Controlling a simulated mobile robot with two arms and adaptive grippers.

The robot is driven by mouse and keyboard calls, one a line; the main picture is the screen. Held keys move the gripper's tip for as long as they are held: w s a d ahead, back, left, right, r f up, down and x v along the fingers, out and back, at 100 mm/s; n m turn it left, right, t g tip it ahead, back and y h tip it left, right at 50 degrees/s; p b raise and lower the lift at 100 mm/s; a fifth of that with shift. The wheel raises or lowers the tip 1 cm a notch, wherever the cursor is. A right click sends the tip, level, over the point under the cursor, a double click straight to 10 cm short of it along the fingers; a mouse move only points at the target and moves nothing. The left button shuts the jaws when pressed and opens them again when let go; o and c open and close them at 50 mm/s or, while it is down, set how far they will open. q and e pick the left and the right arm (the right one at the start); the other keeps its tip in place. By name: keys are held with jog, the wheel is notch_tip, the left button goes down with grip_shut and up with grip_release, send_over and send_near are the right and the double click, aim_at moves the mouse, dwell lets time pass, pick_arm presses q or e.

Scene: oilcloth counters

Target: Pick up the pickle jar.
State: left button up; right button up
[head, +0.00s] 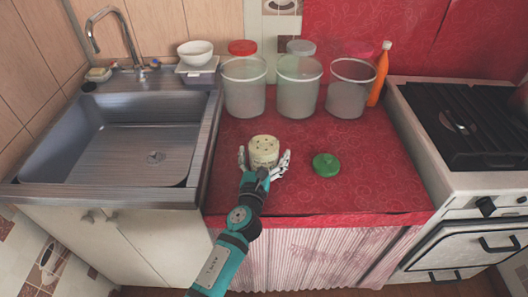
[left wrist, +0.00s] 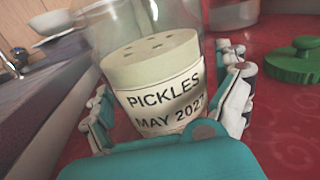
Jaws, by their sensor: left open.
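The pickle jar (head: 264,146) stands upright on the red oilcloth, near the middle of the counter. It is short, with a cream top that has small dark holes. In the left wrist view the jar (left wrist: 160,92) fills the middle, and its label reads "PICKLES MAY" and a year whose last digit is unclear. The jar's lower part is hidden behind my gripper. My right gripper is not in view.
A green lid (head: 326,165) lies just right of the jar. Large clear containers (head: 298,92) stand behind it, with an orange bottle (head: 379,75) at the back right. A sink (head: 120,150) is left, a stove (head: 465,120) right. The right front of the oilcloth is clear.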

pick_arm(q)
jog(key=shift+c, duration=0.4)
jog(key=c, duration=1.4)
jog(key=shift+r, duration=0.15)
jog(key=shift+c, duration=0.3)
jog(key=shift+r, duration=0.1)
